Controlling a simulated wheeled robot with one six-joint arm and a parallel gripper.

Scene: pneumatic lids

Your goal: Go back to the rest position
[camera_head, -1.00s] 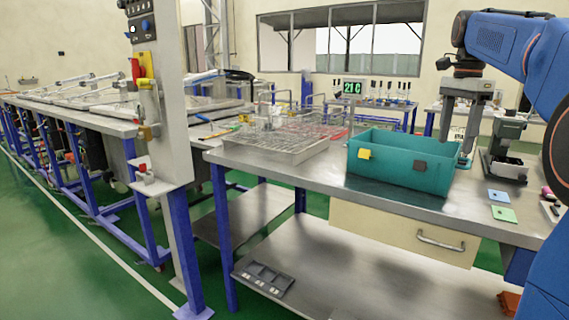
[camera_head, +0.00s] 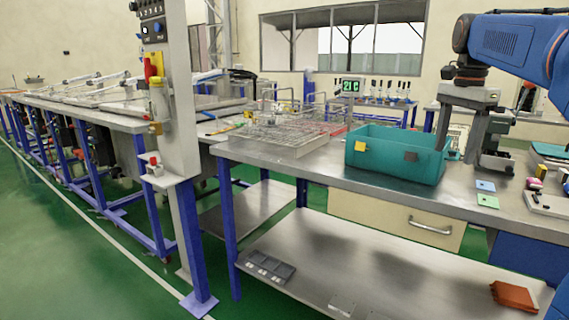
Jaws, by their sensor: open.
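My gripper (camera_head: 456,150) hangs from the blue arm at the upper right, its grey fingers pointing down and apart with nothing visible between them. Its fingertips show just right of the teal bin (camera_head: 395,172) on the steel workbench (camera_head: 300,168). I cannot tell whether they touch the bin or stand behind its edge. The bin has a yellow and a dark square tag on its front. Its inside floor is hidden.
A dark machine (camera_head: 495,145) stands right of the gripper. Blue and green cards (camera_head: 487,201) lie in front. A wire rack (camera_head: 290,135) sits on the bench's left. A grey control post (camera_head: 175,130) rises at left. Green floor (camera_head: 60,230) is open at lower left.

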